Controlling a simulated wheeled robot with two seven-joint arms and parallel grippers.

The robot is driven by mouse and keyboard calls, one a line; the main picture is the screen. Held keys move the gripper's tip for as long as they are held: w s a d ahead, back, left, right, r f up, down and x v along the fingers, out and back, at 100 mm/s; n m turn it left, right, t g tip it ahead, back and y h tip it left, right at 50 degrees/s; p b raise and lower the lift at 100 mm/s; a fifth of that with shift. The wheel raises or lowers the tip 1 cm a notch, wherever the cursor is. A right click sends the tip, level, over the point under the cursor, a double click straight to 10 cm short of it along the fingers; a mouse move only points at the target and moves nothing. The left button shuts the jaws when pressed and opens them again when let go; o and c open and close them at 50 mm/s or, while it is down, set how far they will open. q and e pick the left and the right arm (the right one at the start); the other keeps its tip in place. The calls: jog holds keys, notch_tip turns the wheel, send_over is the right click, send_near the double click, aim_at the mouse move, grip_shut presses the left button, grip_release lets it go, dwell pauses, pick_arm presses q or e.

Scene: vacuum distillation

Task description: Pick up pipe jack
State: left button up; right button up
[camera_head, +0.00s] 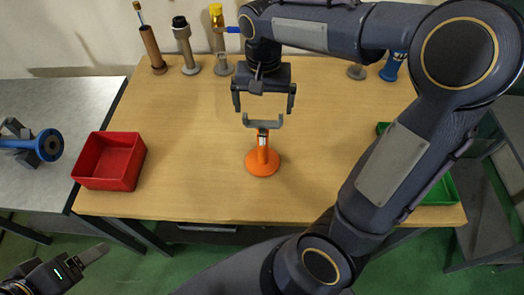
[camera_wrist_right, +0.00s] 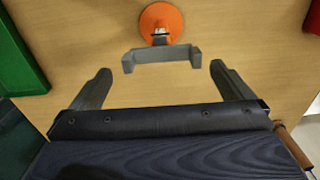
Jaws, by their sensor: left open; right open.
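The pipe jack (camera_head: 262,162) stands upright near the middle of the wooden table. It has a round orange base and a grey U-shaped cradle on top. In the right wrist view, its cradle (camera_wrist_right: 161,57) shows just beyond and between my fingertips, with the orange base behind it. My right gripper (camera_head: 263,102) is open and empty above the table, beside the cradle, with its fingers spread wider than the cradle. I cannot tell any contact. My left gripper (camera_head: 88,258) is at the lower left, off the table, with little of it showing.
A red bin (camera_head: 110,162) stands at the table's left edge. A green bin (camera_head: 440,191) is at the right, partly behind my right arm. Several upright parts, including a brown holder (camera_head: 152,49), line the back edge. A blue flanged part (camera_head: 47,145) lies on the grey side table.

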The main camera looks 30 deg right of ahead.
aim_at(263, 122)
notch_tip(263, 122, down, 4)
jog(key=shift+w+f+p, duration=0.15)
jog(key=shift+f+p, duration=0.2)
jog(key=shift+f, duration=1.05)
jog(key=shift+w+f+p, duration=0.1)
jog(key=shift+f+p, duration=0.25)
jog(key=shift+f, duration=1)
jog(key=c, duration=1.7)
jog(key=shift+c, duration=0.2)
jog(key=shift+r, duration=0.2)
